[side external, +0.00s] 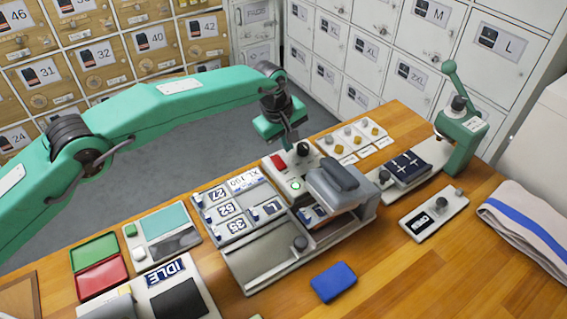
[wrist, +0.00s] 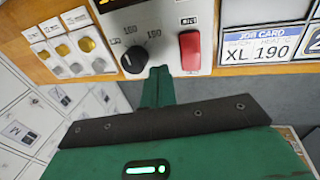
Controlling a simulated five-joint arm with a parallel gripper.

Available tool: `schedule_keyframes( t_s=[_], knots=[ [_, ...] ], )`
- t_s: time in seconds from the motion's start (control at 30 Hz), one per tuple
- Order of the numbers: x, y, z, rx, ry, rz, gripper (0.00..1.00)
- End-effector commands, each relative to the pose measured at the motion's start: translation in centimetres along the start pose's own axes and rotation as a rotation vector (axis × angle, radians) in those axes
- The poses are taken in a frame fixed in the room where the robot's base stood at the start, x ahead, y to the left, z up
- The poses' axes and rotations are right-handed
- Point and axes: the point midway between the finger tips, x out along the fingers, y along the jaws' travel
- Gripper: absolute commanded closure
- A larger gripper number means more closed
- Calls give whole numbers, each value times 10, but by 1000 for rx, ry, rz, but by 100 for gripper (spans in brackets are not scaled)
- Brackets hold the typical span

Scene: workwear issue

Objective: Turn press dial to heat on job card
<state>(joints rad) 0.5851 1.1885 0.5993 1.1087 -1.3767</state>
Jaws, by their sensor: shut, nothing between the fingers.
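The press dial (wrist: 134,60) is a round black knob with a pale pointer mark on a light panel, with small numbers around it. In the side external view the dial (side external: 303,149) sits at the press's back edge. In the side external view my gripper (side external: 288,148) is just left of the dial. I cannot tell whether it touches.
The press (side external: 335,190) has a grey clamp head and a green-lit button (side external: 296,185). Sample cards with coloured buttons (side external: 353,143) lie behind it. A green hand press (side external: 462,130) stands at right. A blue block (side external: 333,281) lies in front on bare wood.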

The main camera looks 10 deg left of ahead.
Motion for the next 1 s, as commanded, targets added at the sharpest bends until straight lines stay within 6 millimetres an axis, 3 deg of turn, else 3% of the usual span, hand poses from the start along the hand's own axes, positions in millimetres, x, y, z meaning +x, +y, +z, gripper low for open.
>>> schedule_keyframes(
  t_s=[0.7,1.0],
  knots=[
    [-53,13,-3,0,0,1,100],
    [-58,14,-3,0,0,1,100]
  ],
)
